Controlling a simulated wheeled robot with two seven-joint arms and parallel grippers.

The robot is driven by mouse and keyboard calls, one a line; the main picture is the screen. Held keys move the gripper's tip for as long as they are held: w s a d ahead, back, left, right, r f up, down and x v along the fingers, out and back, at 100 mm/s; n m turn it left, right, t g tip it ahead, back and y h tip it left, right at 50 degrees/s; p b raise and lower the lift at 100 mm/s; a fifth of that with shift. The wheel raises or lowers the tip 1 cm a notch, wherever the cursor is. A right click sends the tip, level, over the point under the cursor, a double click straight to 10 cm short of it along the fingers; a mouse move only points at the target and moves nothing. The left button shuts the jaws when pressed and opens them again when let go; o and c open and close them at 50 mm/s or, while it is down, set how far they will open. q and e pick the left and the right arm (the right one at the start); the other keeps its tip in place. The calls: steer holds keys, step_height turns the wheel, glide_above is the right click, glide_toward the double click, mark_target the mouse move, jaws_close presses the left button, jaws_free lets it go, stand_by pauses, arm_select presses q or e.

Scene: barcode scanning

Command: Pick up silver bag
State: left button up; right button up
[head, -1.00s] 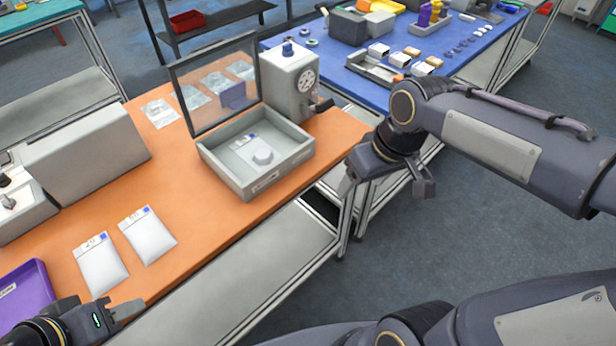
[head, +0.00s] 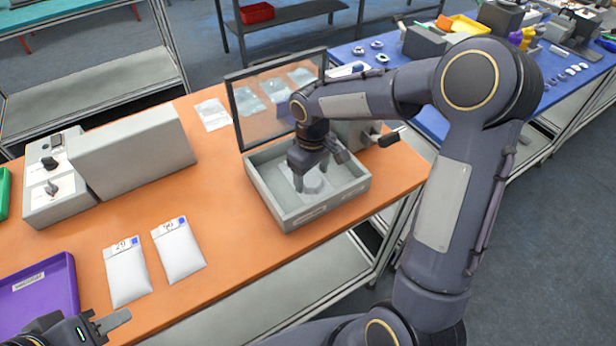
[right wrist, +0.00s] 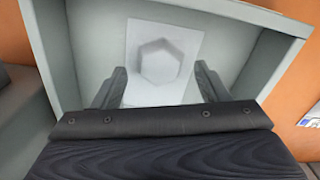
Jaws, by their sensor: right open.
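A pale silver-grey flat bag with a raised hexagonal shape (right wrist: 160,62) lies inside the open grey box. In the head view the bag (head: 314,186) is partly hidden by my right gripper. My right gripper (head: 311,176) points down into the box over the bag. In the right wrist view my right gripper (right wrist: 160,76) is open, with one finger on each side of the bag and nothing held. My left gripper (head: 104,326) is at the bottom left, in front of the table edge. I cannot tell whether its fingers are apart.
The grey box (head: 262,197) has walls around the bag and a raised transparent lid (head: 250,108) behind. Two white numbered bags (head: 126,272) lie on the orange table (head: 222,215). A purple tray (head: 62,272) is at left. Clear bags (head: 212,114) lie behind the lid.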

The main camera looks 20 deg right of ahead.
mark_target(312, 181)
steer(key=shift+f, duration=0.75)
steer(key=c, duration=1.1)
steer(key=shift+r, duration=0.15)
step_height(312, 181, up, 10)
steer(key=shift+b, duration=0.4)
